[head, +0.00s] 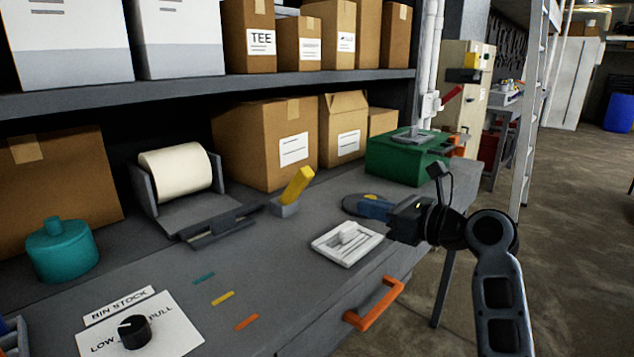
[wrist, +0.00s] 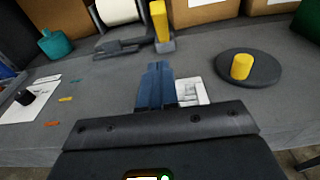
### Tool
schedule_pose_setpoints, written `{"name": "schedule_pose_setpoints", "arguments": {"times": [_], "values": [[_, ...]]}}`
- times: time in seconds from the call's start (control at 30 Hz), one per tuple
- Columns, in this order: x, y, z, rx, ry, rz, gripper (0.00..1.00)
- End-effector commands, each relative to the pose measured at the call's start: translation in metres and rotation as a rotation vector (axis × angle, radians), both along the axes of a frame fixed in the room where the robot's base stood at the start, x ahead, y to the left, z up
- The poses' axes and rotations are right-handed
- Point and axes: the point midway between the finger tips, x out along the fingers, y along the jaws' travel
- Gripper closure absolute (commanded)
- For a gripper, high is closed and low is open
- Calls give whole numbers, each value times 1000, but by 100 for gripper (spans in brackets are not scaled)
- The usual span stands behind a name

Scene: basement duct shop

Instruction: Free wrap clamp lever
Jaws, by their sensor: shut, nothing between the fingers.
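The yellow lever (head: 298,186) rises tilted from a grey base at the right end of the dark clamp bar (head: 222,226). The roll of cream wrap (head: 175,172) sits in its grey holder behind the bar. The lever also shows in the wrist view (wrist: 159,24), upright at the top, beyond my fingers. My gripper (head: 366,207) is shut and empty, with its blue fingers together. It hangs over the right part of the bench, to the right of the lever and apart from it.
A white slotted plate (head: 348,243) lies below my gripper. A dark disc with a yellow knob (wrist: 242,67) is beside my fingers. A green box (head: 400,160) stands behind, and cardboard boxes (head: 268,140) line the back under a shelf (head: 200,87). An orange handle (head: 375,305) juts from the front.

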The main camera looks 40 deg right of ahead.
Motion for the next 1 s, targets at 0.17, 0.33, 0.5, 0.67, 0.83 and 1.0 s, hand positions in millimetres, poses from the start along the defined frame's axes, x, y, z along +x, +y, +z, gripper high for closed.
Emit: {"name": "schedule_pose_setpoints", "arguments": {"times": [0.17,0.33,0.5,0.67,0.83,1.0], "values": [[2,0,0,-1,0,0,100],[19,1,-2,-1,0,2,100],[51,3,-5,-1,-1,3,100],[82,4,-9,-1,-1,3,100],[109,4,-2,-2,-3,1,100],[124,5,8,-2,-1,1,100]]}}
